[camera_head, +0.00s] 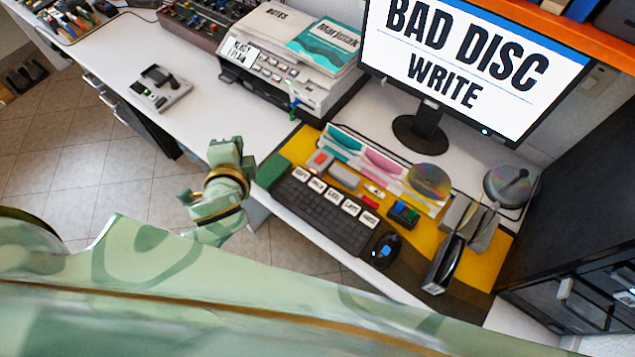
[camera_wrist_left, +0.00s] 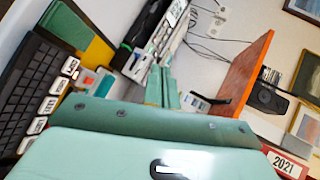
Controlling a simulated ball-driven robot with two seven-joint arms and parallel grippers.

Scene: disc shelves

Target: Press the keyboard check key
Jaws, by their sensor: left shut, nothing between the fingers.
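The black keyboard (camera_head: 322,215) lies on the yellow mat below the monitor. A row of white labelled keys (camera_head: 334,200) runs along its far edge; the lettering is too small for me to tell which is the check key. The keyboard also shows at the left of the left wrist view (camera_wrist_left: 30,85), with its white keys (camera_wrist_left: 48,105). My left gripper (camera_head: 232,153) is shut and empty, left of the keyboard and apart from it, near the desk's front edge. Its green fingers (camera_wrist_left: 165,86) show in the left wrist view. My right gripper is not in view.
The monitor (camera_head: 470,65) reads "BAD DISC WRITE". Discs, cases and small blocks crowd the mat behind. A printer (camera_head: 285,75) stands at the back left.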

